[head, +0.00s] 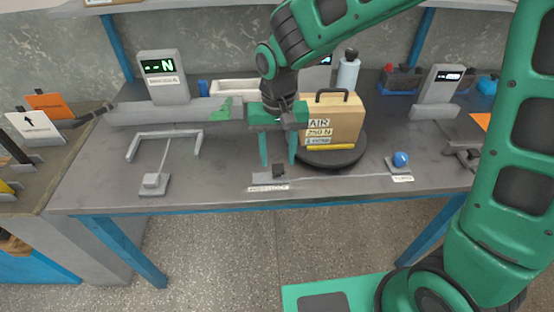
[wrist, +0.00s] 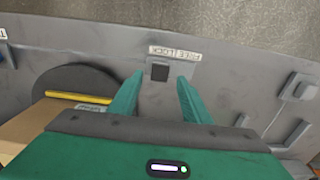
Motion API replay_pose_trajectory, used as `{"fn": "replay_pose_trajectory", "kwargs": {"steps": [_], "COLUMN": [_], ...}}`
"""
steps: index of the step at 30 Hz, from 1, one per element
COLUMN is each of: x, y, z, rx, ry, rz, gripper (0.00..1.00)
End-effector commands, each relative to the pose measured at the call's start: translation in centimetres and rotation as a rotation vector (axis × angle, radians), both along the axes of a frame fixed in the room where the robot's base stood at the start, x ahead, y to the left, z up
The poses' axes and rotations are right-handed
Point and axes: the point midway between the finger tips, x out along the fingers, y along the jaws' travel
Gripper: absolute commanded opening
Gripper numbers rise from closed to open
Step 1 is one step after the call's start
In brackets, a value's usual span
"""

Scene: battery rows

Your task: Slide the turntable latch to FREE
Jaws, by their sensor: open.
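The turntable latch is a small dark block (head: 279,171) on a grey base plate (head: 262,180) at the front of the bench. In the wrist view the dark block (wrist: 159,72) sits below a label (wrist: 175,53) reading FREE and LOCK, nearer the LOCK side. My gripper (head: 278,163) is open and empty, its green fingers pointing down. In the wrist view the fingertips (wrist: 160,77) stand on either side of the block, with gaps showing. I cannot tell their exact height. The dark round turntable (head: 330,158) carries a tan case (head: 346,122) with a handle.
A blue knob (head: 400,159) stands right of the turntable. A grey U-shaped fixture (head: 165,147) and a small grey block (head: 151,181) are at the left. A display (head: 160,70) and a bottle (head: 348,72) stand behind. The front strip of the bench (head: 220,190) is mostly clear.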

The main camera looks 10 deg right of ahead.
Motion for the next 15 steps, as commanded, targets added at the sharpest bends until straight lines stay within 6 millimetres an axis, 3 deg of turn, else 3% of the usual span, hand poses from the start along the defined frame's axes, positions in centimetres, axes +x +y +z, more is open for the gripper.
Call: {"fn": "replay_pose_trajectory", "kwargs": {"steps": [6,15], "x": [0.0,0.0], "y": [0.0,0.0], "z": [-2.1,-2.5], "rx": [-0.001,-0.001], "ry": [0.001,0.000], "rz": [0.000,0.000], "gripper": [0.44,0.44]}}
